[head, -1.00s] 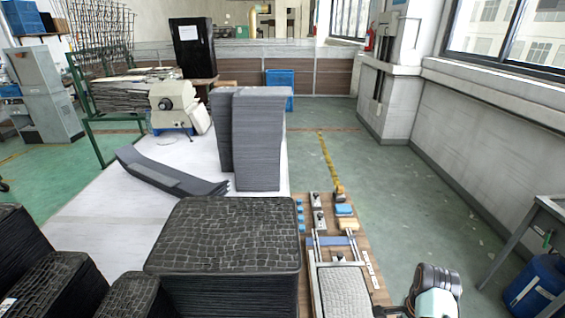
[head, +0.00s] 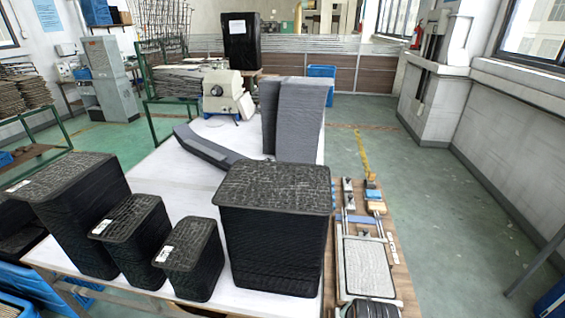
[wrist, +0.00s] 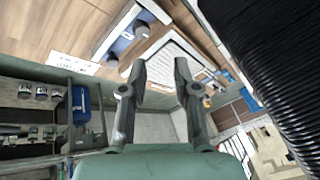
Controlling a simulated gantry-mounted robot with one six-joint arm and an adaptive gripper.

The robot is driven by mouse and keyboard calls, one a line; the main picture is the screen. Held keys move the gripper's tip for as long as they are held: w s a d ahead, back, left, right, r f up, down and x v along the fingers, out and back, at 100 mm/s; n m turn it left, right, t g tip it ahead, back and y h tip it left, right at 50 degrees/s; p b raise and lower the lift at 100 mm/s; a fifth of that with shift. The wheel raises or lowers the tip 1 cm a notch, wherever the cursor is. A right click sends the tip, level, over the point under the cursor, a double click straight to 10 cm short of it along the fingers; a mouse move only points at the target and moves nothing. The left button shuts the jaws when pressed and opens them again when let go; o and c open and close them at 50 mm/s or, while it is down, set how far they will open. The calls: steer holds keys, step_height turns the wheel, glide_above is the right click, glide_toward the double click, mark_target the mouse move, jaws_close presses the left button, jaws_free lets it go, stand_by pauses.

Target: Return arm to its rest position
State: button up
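My gripper (wrist: 160,75) shows in the wrist view with its two grey fingers apart and nothing between them. Behind the fingers, the wrist view shows a light panel in a metal frame (wrist: 170,50) on a wooden board (wrist: 50,25). In the head view, the same kind of framed panel (head: 363,264) lies on the wooden board at the lower right. A dark rounded part of my arm (head: 372,309) shows at the bottom edge there. The gripper itself is out of the head view.
A tall stack of black textured trays (head: 275,225) stands on the white table (head: 185,190), left of the board. Smaller black stacks (head: 135,235) stand further left. Tall grey panels (head: 298,118) stand behind. A ribbed black stack (wrist: 275,60) fills the wrist view's right side. Green floor (head: 430,220) is open at right.

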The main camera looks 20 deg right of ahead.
steer(key=s+a+r+n+t+y, duration=0.15)
steer(key=a+r+n, duration=0.25)
steer(key=a, duration=0.4)
steer(key=s+a+r+n+t, duration=0.2)
steer(key=a+r+n+t, duration=0.15)
steer(key=a, duration=0.55)
steer(key=s+a+r+n+t+y, duration=0.1)
steer(key=a+r+n+t, duration=0.1)
steer(key=a+r+n, duration=0.45)
step_height(320, 180, up, 26)
steer(key=s+a+t+p, duration=0.1)
steer(key=a+p, duration=0.1)
steer(key=p, duration=2.3)
steer(key=shift+s+a+m+p, duration=0.2)
steer(key=shift+a+m+p, duration=0.1)
steer(key=shift+a, duration=0.1)
